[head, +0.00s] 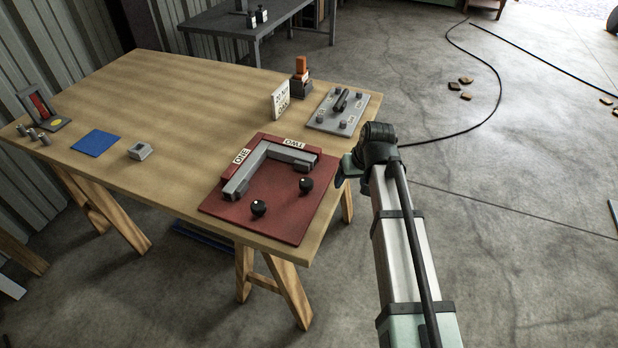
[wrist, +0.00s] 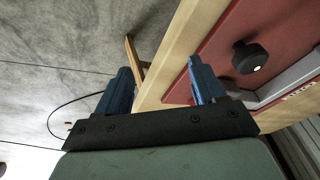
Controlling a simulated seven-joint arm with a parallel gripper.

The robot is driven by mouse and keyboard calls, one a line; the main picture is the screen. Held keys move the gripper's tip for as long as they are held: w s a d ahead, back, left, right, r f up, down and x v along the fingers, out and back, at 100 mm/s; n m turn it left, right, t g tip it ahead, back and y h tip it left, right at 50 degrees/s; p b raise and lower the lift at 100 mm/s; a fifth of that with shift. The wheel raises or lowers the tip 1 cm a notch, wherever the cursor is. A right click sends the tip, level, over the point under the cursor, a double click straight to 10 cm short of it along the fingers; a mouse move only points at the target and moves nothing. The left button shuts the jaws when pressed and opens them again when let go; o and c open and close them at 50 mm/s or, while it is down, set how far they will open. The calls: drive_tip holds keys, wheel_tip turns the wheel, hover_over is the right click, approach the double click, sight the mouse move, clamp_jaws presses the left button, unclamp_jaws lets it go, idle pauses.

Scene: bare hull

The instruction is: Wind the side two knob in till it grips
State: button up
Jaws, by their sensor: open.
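A red plate (head: 285,215) at the table's near right corner carries a grey L-shaped bar (head: 285,153) with labels ONE and, apparently, TWO. Two black round knobs stand on it: the right knob (head: 306,184), nearer the TWO-labelled arm, and the left knob (head: 258,207). My gripper (head: 345,172) is just right of the plate, off its edge. In the wrist view, my gripper (wrist: 160,88) has its blue fingers wide apart with nothing between them. One knob (wrist: 250,57), seemingly the right one, shows beyond the right finger, apart from it. Any gap under the bar is hidden.
On the wooden table (head: 185,105) stand a grey plate with pegs (head: 343,112), a white sign (head: 281,101), an orange-topped block (head: 301,75), a small grey block (head: 140,151) and a blue mat (head: 95,143).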

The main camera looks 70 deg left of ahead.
sight(306, 182)
drive_tip(key=s+a+r+n+g, duration=0.25)
drive_tip(key=a+r+n, duration=0.4)
drive_tip(key=r, duration=0.55)
drive_tip(key=s+f+n+h, duration=0.1)
drive_tip(key=s+f+n, duration=0.1)
drive_tip(key=f+n, duration=0.2)
drive_tip(key=s+f+n+g+h, duration=0.1)
drive_tip(key=s+f+n, duration=0.2)
drive_tip(key=f+n, duration=0.1)
drive_tip(key=s+f+n, duration=0.3)
drive_tip(key=f+n, duration=0.1)
drive_tip(key=shift+d+f+g+h, duration=0.25)
drive_tip(key=shift+d+h, duration=0.15)
drive_tip(key=shift+c, duration=0.2)
drive_tip(key=c, duration=1)
